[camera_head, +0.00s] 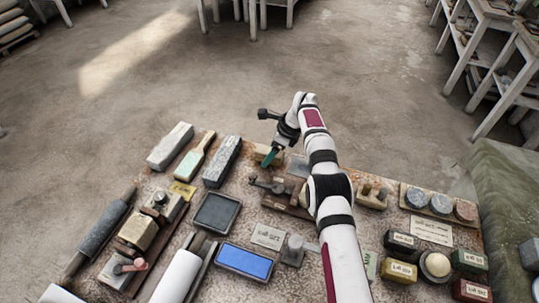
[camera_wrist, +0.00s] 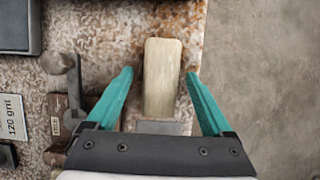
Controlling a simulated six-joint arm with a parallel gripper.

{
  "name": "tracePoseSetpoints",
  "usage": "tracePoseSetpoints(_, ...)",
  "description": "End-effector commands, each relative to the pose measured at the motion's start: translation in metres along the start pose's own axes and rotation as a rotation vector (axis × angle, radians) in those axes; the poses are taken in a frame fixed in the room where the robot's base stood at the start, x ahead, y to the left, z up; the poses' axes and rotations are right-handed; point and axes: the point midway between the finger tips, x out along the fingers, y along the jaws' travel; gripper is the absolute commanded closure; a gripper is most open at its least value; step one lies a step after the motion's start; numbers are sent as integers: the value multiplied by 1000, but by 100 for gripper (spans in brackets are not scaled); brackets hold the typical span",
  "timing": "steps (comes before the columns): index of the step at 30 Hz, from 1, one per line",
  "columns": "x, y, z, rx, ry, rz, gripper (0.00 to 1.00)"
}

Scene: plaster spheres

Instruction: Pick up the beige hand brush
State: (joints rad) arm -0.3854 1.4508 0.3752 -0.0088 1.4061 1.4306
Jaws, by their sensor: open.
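A beige block-shaped piece with rounded ends, which looks like the beige hand brush (camera_wrist: 162,80), lies on the speckled tabletop near its edge in the wrist view. In the head view the brush (camera_head: 262,150) is partly hidden behind my gripper at the far edge of the table. My gripper (camera_wrist: 160,73) is open, with one teal finger on each side of the brush and a gap visible on both sides. In the head view my gripper (camera_head: 270,157) points down over the brush. The brush's underside is hidden.
A grey flat piece (camera_wrist: 162,128) lies just below the brush in the wrist view. A dark metal tool on a brown base (camera_wrist: 65,105) stands to the left. A long grey stone (camera_head: 222,161) lies left of the brush in the head view. Bare floor lies beyond the table edge.

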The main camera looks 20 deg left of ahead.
Motion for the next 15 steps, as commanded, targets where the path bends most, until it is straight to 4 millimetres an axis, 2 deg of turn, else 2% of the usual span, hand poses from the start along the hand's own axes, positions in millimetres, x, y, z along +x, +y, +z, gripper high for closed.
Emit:
tracePoseSetpoints(2,0,0,0,0,0,0,15)
tracePoseSetpoints(15,-1,0,0,0,0,0,92)
